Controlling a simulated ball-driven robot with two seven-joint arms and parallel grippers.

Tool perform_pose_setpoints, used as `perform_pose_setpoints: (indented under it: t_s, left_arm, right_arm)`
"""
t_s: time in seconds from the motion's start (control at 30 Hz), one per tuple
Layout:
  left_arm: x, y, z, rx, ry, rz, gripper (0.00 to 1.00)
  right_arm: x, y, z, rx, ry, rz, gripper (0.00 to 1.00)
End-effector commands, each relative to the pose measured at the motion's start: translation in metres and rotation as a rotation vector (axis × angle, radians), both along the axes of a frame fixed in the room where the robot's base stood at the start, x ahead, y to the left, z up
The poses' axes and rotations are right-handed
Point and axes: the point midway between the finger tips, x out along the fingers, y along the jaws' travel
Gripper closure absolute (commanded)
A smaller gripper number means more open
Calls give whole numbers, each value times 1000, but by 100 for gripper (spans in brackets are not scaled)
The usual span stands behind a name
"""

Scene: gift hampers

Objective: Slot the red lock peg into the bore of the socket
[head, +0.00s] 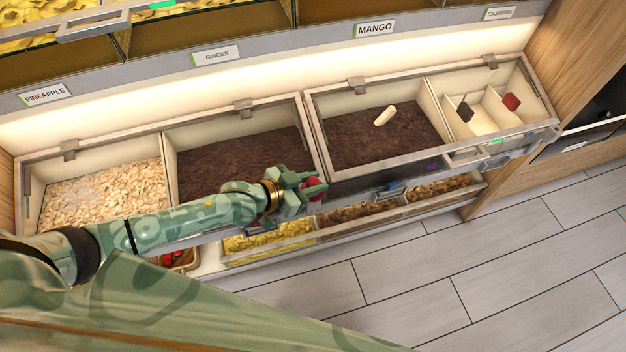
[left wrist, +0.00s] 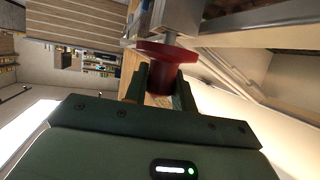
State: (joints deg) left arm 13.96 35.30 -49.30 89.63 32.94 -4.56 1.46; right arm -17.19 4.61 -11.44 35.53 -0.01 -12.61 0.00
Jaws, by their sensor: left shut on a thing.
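The red lock peg (head: 316,188) is between the fingers of my left gripper (head: 309,188), in front of the divide between two dark-filled bins. In the left wrist view the peg (left wrist: 166,55) shows a wide red flange and a short grey shaft beyond it. My left gripper (left wrist: 162,85) is shut on its red body. The shaft points at a grey metal block (left wrist: 177,16), which may be the socket. The bore is not visible, and I cannot tell whether the shaft tip is inside it. My right gripper is not in view.
Lidded bins line the counter; one holds pale flakes (head: 100,188), another a white scoop (head: 385,115). A divided bin at right holds a black piece (head: 465,112) and a red piece (head: 512,102). Lower trays (head: 268,241) sit beneath the arm. The tiled floor (head: 430,290) is clear.

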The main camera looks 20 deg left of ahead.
Motion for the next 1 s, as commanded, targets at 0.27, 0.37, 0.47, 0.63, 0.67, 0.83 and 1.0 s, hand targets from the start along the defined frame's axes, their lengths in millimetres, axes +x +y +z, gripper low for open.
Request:
perform_pose_setpoints:
  t_s: [0.27,0.37,0.47,0.63,0.67,0.83,1.0]
  left_arm:
    - [0,0,-8,0,0,0,97]
    - [0,0,-11,1,1,0,97]
    - [0,0,-13,1,1,0,97]
    - [0,0,-13,0,0,0,49]
    - [0,0,-13,0,0,0,49]
    - [0,0,-13,1,1,0,49]
    - [0,0,-12,1,1,0,49]
  right_arm:
    - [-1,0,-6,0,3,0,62]
    - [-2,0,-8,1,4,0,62]
    - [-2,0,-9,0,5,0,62]
    - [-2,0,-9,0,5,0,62]
    - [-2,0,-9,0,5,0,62]
    - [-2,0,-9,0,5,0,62]
    - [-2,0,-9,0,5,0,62]
